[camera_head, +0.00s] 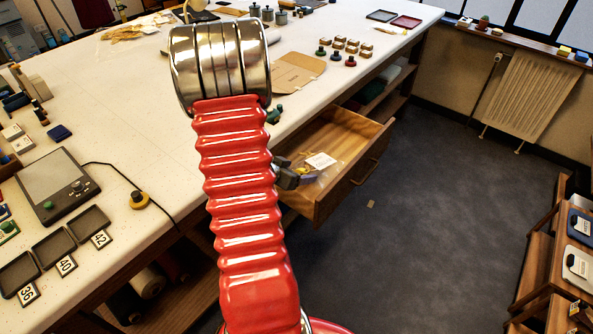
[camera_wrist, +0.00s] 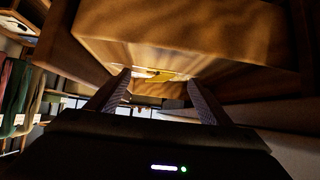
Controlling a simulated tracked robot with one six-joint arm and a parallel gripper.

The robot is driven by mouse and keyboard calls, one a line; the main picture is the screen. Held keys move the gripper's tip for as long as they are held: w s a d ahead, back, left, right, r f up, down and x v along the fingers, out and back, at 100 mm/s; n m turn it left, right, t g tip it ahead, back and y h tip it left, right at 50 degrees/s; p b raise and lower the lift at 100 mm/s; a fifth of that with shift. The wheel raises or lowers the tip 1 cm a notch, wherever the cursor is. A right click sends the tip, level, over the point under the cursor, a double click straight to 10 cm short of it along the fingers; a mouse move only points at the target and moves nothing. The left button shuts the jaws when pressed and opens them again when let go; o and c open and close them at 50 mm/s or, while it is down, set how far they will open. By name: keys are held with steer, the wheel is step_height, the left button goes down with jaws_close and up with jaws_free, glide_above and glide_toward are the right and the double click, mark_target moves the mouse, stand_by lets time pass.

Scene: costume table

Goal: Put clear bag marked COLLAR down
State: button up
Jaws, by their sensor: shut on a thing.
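The clear bag (camera_head: 325,169) with a white label shows in the head view, at the open wooden drawer (camera_head: 341,197); the label's lettering is too small to read. My gripper (camera_head: 291,175) is mostly hidden behind my red arm, and its dark tip is at the left side of the bag. In the wrist view, my gripper (camera_wrist: 160,84) has its two dark fingers either side of a bright, yellowish part of the bag (camera_wrist: 153,74). It is shut on the bag. I cannot tell whether the bag touches the drawer.
The white table (camera_head: 130,120) stands above the drawer. A flat brown cardboard piece (camera_head: 297,73) and several small stamps lie near its edge. Shelves with goods (camera_head: 570,255) stand at the right. The grey floor (camera_head: 430,230) between is open.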

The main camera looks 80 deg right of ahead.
steer(key=shift+f, duration=0.1)
steer(key=o, duration=1.1)
steer(key=shift+c, duration=0.2)
steer(key=shift+r, duration=0.75)
steer(key=v, duration=1.2)
steer(key=shift+f, duration=0.15)
